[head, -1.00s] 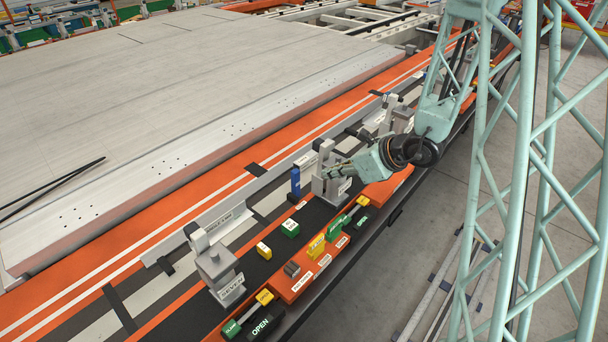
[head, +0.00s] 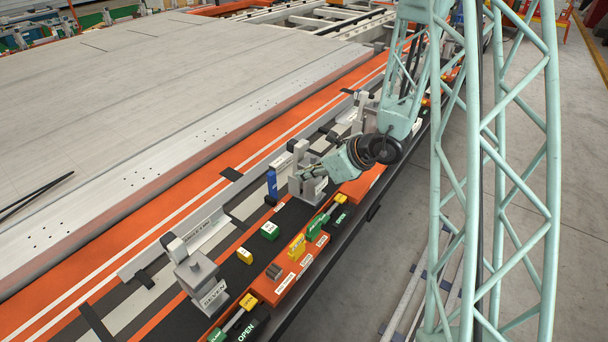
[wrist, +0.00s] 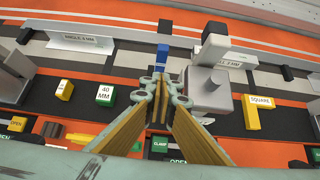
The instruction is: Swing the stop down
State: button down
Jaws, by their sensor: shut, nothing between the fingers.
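An upright blue block (head: 271,184), likely the stop, stands at the panel side of the dark strip, left of a grey clamp unit (head: 297,187). In the head view my gripper (head: 314,174) is at the grey clamp unit, on the aisle side of the blue block. I cannot tell whether the fingers touch the block.
Another grey clamp unit (head: 200,274) stands at lower left. Green (head: 270,231) and yellow (head: 245,255) blocks sit on the dark strip. An orange control ledge (head: 292,277) with levers runs along the front. A large grey panel (head: 170,110) lies behind.

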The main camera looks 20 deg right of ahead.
aim_at(274, 177)
jog(key=shift+w+a+r+x, duration=0.25)
jog(key=shift+r+x, duration=0.1)
jog(key=shift+x, duration=1.55)
jog(key=shift+w+a+r+x, duration=0.1)
jog(key=shift+w+r+x, duration=0.2)
jog(key=shift+x, duration=1.55)
jog(key=shift+w+a+r+x, duration=0.2)
jog(key=shift+r+x, duration=0.15)
jog(key=shift+x, duration=1.55)
jog(key=shift+w+r+p, duration=0.15)
jog(key=shift+p, duration=0.25)
jog(key=shift+a, duration=0.1)
